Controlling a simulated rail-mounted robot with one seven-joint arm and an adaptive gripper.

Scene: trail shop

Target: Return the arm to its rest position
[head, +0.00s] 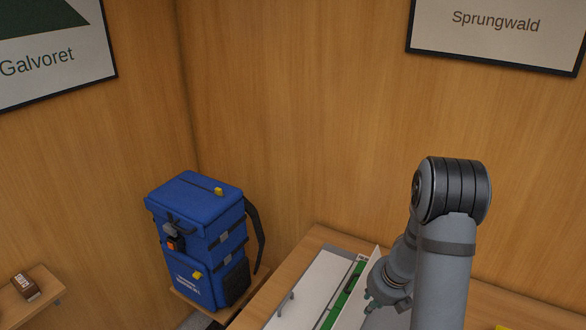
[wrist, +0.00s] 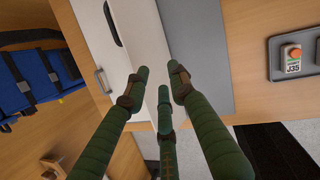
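My gripper (head: 369,302) shows at the lower right of the head view, low beside a tilted white panel (head: 362,279). My arm reaches down to it and partly hides it. In the wrist view three green fingers of the gripper (wrist: 160,86) reach inward with their tips apart. The gripper looks open, and I see nothing clamped between the tips. The panel's pale edge lies just beyond the fingers, and I cannot tell whether they touch it.
A white cover with a handle (head: 301,290) and a green strip (head: 344,299) lie left of my gripper on the wooden counter (head: 262,299). A blue backpack (head: 195,225) stands further left. A grey tray (wrist: 273,62) holds a small device (wrist: 292,58). Wooden walls rise behind.

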